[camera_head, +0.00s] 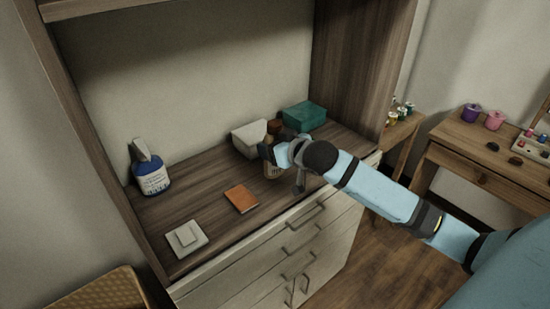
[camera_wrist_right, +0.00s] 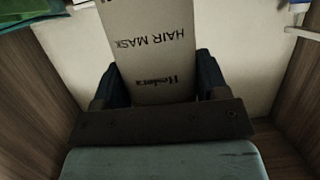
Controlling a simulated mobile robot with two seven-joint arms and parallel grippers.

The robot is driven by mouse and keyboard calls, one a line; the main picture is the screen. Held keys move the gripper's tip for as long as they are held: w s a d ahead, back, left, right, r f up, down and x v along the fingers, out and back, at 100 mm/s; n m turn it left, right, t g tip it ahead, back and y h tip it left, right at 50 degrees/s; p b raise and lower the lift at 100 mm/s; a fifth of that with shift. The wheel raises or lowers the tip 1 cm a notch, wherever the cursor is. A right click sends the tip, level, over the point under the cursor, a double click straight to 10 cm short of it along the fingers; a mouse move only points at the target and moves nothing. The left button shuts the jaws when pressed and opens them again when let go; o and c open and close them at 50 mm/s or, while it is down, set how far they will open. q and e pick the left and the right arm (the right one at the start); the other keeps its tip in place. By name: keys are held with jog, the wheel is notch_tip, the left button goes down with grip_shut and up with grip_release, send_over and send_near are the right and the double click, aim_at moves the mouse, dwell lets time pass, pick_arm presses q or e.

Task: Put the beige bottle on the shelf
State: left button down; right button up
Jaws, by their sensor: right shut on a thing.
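My left gripper is not in view.
An orange book (camera_head: 241,199), a white square item (camera_head: 187,239) and a blue-and-white spray bottle (camera_head: 151,170) are further left. Bare wood lies between them. A side wall (camera_head: 358,70) rises at the right.

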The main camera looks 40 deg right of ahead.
jog(key=shift+f, duration=2)
jog(key=shift+f, duration=0.2)
jog(key=o, duration=1)
jog(key=shift+r, duration=0.15)
